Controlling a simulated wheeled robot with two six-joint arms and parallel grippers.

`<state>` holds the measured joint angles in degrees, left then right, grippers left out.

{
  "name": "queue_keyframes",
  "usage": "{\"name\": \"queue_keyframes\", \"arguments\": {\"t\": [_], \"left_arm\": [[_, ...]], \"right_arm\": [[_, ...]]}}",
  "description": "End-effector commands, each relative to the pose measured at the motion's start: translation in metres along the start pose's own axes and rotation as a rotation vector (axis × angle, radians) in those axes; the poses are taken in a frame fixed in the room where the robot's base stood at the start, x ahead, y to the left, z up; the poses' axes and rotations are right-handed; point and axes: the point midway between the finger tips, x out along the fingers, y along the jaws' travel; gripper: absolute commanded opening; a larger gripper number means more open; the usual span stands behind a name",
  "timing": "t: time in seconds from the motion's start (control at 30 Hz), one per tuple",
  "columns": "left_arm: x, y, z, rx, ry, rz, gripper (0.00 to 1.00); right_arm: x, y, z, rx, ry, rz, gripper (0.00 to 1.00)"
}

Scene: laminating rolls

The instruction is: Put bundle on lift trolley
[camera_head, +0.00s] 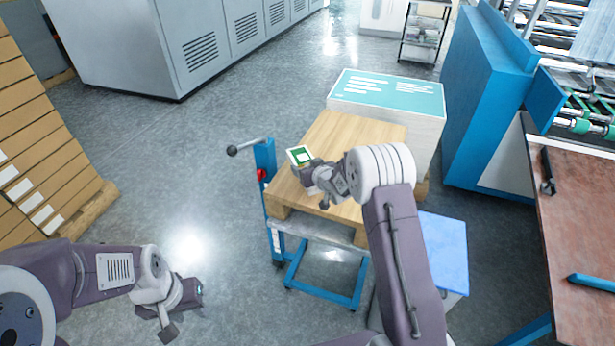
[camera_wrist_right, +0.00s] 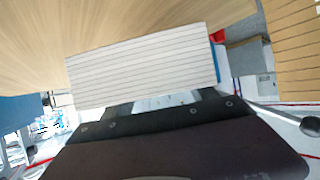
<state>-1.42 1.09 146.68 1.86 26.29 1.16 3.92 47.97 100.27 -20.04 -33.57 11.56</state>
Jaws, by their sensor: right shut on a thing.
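The bundle is a small block with a green-and-white top (camera_head: 299,156), held over the left part of the lift trolley's wooden top. In the right wrist view its layered white side (camera_wrist_right: 140,65) fills the middle. My right gripper (camera_head: 308,168) is shut on the bundle; the wrist body hides its near side. The lift trolley has a blue frame (camera_head: 295,272) and a pale wooden board (camera_head: 345,140) on top. I cannot tell whether the bundle touches the board. My left gripper (camera_head: 190,294) hangs low at the lower left, away from the trolley; its jaw opening is unclear.
A large white stack with a teal top (camera_head: 388,90) stands behind the trolley. A blue-topped box (camera_head: 444,252) is to its right, near my right arm. A blue machine (camera_head: 490,90) and brown table (camera_head: 580,220) are further right. The floor left of the trolley is clear.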

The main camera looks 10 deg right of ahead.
Motion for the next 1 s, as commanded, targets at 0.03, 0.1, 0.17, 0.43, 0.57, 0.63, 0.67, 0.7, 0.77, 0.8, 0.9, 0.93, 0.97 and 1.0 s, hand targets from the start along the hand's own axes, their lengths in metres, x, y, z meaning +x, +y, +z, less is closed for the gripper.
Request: {"name": "queue_keyframes", "arguments": {"t": [0.03, 0.1, 0.17, 0.43, 0.57, 0.63, 0.67, 0.7, 0.77, 0.8, 0.9, 0.93, 0.97, 1.0], "left_arm": [[0.002, 0.000, 0.000, 0.000, 0.000, 0.000, 0.36], [0.002, 0.000, 0.000, 0.000, 0.000, 0.000, 0.36], [0.001, 0.000, 0.000, 0.000, 0.000, 0.000, 0.36], [0.009, 0.000, 0.001, 0.000, 0.000, 0.000, 0.36], [0.009, 0.000, 0.001, 0.000, 0.000, 0.000, 0.36], [0.009, 0.000, 0.001, 0.000, 0.000, 0.000, 0.36], [0.009, 0.000, 0.001, 0.000, 0.000, 0.000, 0.36], [0.009, 0.000, 0.001, 0.000, 0.000, 0.000, 0.36], [0.011, 0.000, 0.001, 0.000, 0.000, 0.000, 0.36], [0.012, 0.000, 0.001, 0.000, 0.000, 0.000, 0.36], [0.012, 0.000, 0.001, 0.000, 0.000, 0.000, 0.36], [0.012, 0.000, 0.001, 0.000, 0.000, 0.000, 0.36], [0.012, 0.000, 0.001, 0.000, 0.000, 0.000, 0.36], [0.012, 0.000, 0.001, 0.000, 0.000, 0.000, 0.36]], "right_arm": [[0.006, -0.004, 0.001, 0.000, 0.003, -0.001, 0.10], [0.010, -0.007, 0.001, 0.000, 0.003, -0.001, 0.10], [0.011, -0.007, 0.000, 0.000, 0.004, 0.000, 0.10], [0.025, -0.007, 0.031, 0.002, -0.001, 0.000, 0.10], [0.028, -0.007, 0.037, 0.000, 0.004, 0.000, 0.10], [0.028, -0.007, 0.036, 0.000, 0.004, 0.000, 0.10], [0.028, -0.007, 0.036, 0.000, 0.004, 0.000, 0.10], [0.028, -0.007, 0.037, 0.000, 0.003, 0.000, 0.10], [0.028, -0.007, 0.038, 0.000, 0.003, 0.000, 0.10], [0.029, -0.007, 0.040, 0.000, 0.003, 0.000, 0.10], [0.029, -0.007, 0.041, 0.000, 0.001, 0.000, 0.81], [0.029, -0.007, 0.041, 0.000, 0.001, 0.000, 0.89], [0.029, -0.007, 0.041, 0.000, 0.001, 0.000, 0.89], [0.029, -0.007, 0.041, 0.000, 0.001, 0.000, 0.89]]}}
